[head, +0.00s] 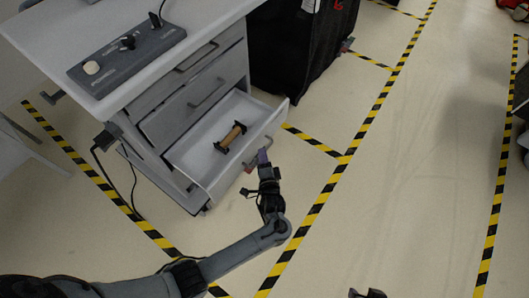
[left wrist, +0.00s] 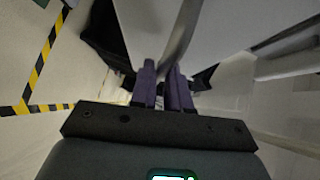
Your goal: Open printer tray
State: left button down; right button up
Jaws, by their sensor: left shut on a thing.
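The lowest drawer (head: 278,119) of the grey cabinet is pulled out, with its white inside showing; I see no clear printer tray. A brown spool-like thing with black ends (head: 230,137) lies in it. My left gripper (head: 263,158) is at the drawer's front, shut on its handle. In the left wrist view, the two purple fingers (left wrist: 163,80) are close together at the curved grey handle (left wrist: 183,35). The exact grip point is partly hidden. A small dark piece at the bottom edge of the head view may be my right gripper (head: 367,293); its jaws cannot be made out.
The two upper drawers (head: 185,105) are shut. A grey control box (head: 126,54) with knobs sits on the cabinet top (head: 40,35). A black covered cart (head: 300,45) stands behind. Floor with yellow-black tape (head: 345,160) is clear to the right.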

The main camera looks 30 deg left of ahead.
pick_arm(q)
jog(key=shift+a, duration=0.3)
jog(key=c, duration=1.5)
grip_release()
jog(key=o, duration=0.3)
jog(key=shift+d, duration=0.1)
jog(key=shift+o, duration=0.2)
pick_arm(e)
jog(key=shift+d, duration=0.1)
